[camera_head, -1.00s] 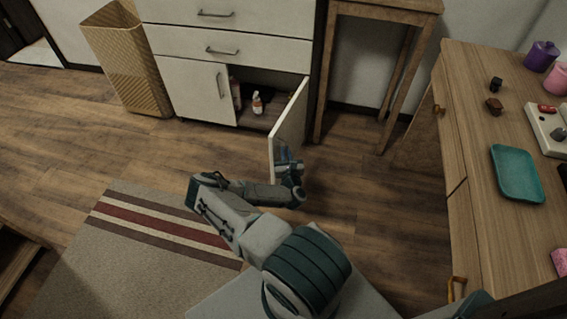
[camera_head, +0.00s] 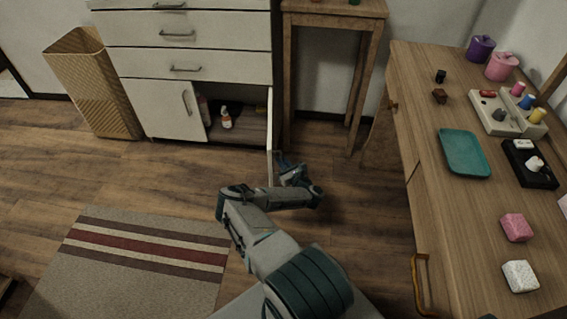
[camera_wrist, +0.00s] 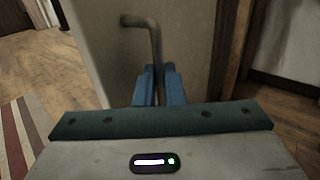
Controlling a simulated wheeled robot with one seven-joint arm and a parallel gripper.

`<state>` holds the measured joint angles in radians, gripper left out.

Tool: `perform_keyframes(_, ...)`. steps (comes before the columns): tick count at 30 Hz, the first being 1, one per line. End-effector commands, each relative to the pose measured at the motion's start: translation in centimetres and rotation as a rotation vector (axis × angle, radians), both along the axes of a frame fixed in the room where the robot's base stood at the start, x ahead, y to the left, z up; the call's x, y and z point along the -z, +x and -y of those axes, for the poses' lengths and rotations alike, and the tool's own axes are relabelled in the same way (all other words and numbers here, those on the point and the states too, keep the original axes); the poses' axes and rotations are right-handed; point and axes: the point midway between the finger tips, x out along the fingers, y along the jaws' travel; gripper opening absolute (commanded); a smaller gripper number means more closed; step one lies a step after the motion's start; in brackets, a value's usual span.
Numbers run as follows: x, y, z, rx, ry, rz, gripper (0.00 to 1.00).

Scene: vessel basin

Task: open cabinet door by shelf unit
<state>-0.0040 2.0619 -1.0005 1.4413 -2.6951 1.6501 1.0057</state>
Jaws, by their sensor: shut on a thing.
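The white cabinet (camera_head: 197,65) stands against the back wall, with drawers above and two doors below. Its right door (camera_head: 271,135) stands wide open, seen nearly edge-on in the head view. My gripper (camera_head: 284,172) is at the outer part of that door. In the wrist view the door's face (camera_wrist: 112,50) fills the upper middle, with a bent grey bar handle (camera_wrist: 152,38). The blue fingers of my gripper (camera_wrist: 159,88) are closed around the lower part of this handle. The left door (camera_head: 165,108) is shut.
Bottles (camera_head: 226,117) stand inside the open compartment. A wooden stand (camera_head: 288,75) is close right of the door. A wooden desk (camera_head: 415,150) with a teal tray (camera_head: 464,153) is at right. A wicker bin (camera_head: 92,85) is at left; a striped rug (camera_head: 130,280) lies on the floor.

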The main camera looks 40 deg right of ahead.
Motion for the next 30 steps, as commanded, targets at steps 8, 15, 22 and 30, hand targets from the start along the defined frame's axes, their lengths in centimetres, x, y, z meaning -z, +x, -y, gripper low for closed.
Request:
perform_keyframes(8, -0.6, 0.5, 0.2, 0.002, -0.003, 0.013, 0.30)
perform_keyframes(15, -0.3, 0.1, 0.4, 0.007, -0.001, 0.007, 0.30)
perform_keyframes(22, -0.3, -0.9, 0.4, 0.010, -0.002, 0.004, 0.30)
perform_keyframes(30, -0.3, -6.3, 0.0, 0.012, -0.001, 0.004, 0.30)
